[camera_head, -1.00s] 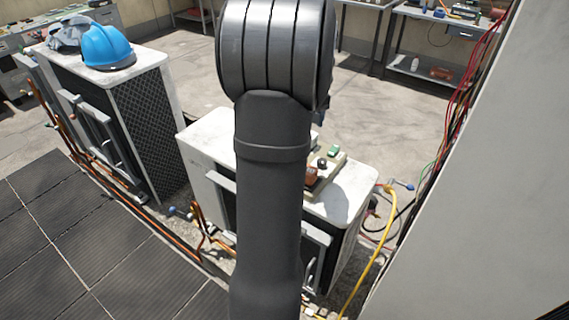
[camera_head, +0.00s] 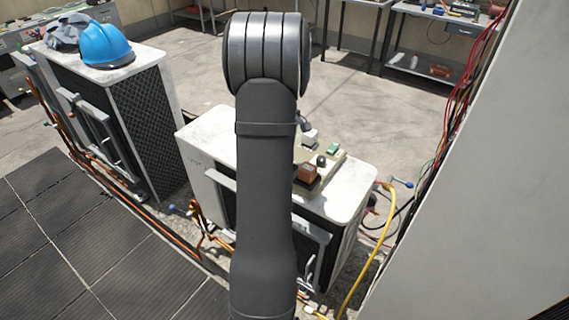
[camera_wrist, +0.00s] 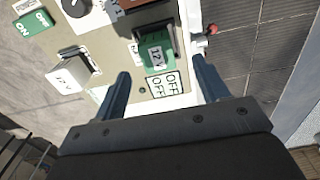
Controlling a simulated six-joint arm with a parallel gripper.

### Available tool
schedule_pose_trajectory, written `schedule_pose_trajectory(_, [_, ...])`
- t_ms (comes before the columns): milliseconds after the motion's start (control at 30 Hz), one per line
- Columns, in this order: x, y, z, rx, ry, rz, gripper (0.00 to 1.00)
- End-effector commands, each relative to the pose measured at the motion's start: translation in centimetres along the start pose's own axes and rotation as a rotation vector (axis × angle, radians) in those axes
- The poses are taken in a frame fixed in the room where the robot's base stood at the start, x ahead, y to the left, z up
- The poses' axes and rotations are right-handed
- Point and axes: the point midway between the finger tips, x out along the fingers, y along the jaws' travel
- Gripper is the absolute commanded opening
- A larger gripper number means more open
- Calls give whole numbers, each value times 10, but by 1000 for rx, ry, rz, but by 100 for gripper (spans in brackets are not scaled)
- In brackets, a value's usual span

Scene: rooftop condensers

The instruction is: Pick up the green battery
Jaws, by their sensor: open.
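The green battery (camera_wrist: 153,52) is a small block with a white "12V" label and a dark side. In the wrist view it stands at the right of a beige board (camera_wrist: 112,70). My gripper (camera_wrist: 160,66) is open, with one finger at each side of the battery in the picture and nothing held. How far the fingertips are above the board I cannot tell. In the head view my arm covers the gripper and, it seems, the battery.
A white block (camera_wrist: 72,73) labelled "12V", a black knob, a green ON plate (camera_wrist: 33,22) and a brown box (camera_head: 307,172) share the board. The board lies on a white condenser top (camera_head: 345,203). A yellow hose (camera_head: 371,255) runs beside it. A blue helmet (camera_head: 104,45) sits on another condenser.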

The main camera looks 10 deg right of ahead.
Motion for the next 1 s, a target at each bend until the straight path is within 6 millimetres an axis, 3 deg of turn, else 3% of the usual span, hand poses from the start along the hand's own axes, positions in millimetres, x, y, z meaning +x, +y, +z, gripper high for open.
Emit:
schedule_pose_trajectory(333, [25, 1, 0, 1, -1, -1, 67])
schedule_pose_trajectory(600, [63, 4, -2, 1, 1, -1, 67])
schedule_pose_trajectory(833, [65, 4, -2, 0, 2, 1, 67])
schedule_pose_trajectory(1000, [65, 4, -2, 0, 2, 1, 36])
